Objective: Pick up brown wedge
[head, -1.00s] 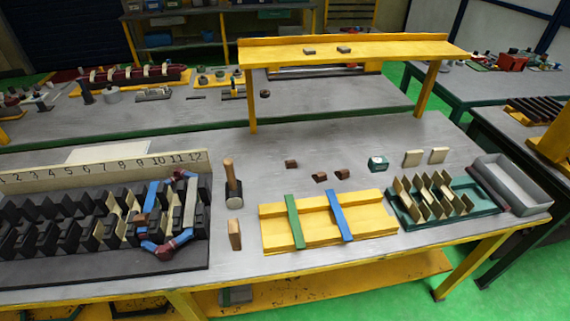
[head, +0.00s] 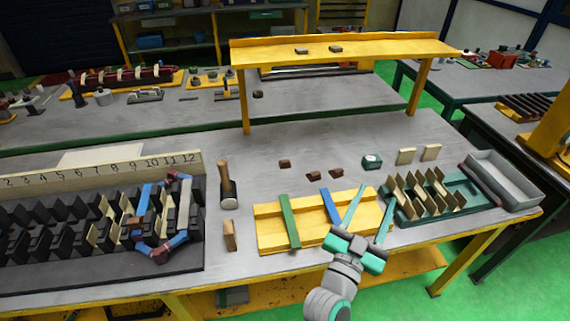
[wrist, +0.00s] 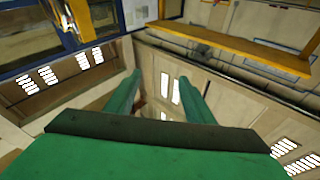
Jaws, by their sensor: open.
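Several small brown wedges lie on the grey bench behind the yellow fixture: one (head: 285,164) to the left, one (head: 314,175) in the middle and one (head: 338,171) to the right in the head view. My gripper (head: 373,207) is open and empty, in front of and over the right part of the yellow fixture (head: 268,233). It is nearer the camera than the wedges and to their right. The wrist view shows the two green fingers (wrist: 158,97) apart, pointing at walls and windows, with no wedge recognisable.
A green holder (head: 402,215) with tan plates and a grey tray (head: 508,175) stand to the right. A mallet (head: 226,180) and the numbered slot rack (head: 105,262) are left. A yellow raised shelf (head: 390,50) spans behind. Bare bench surrounds the wedges.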

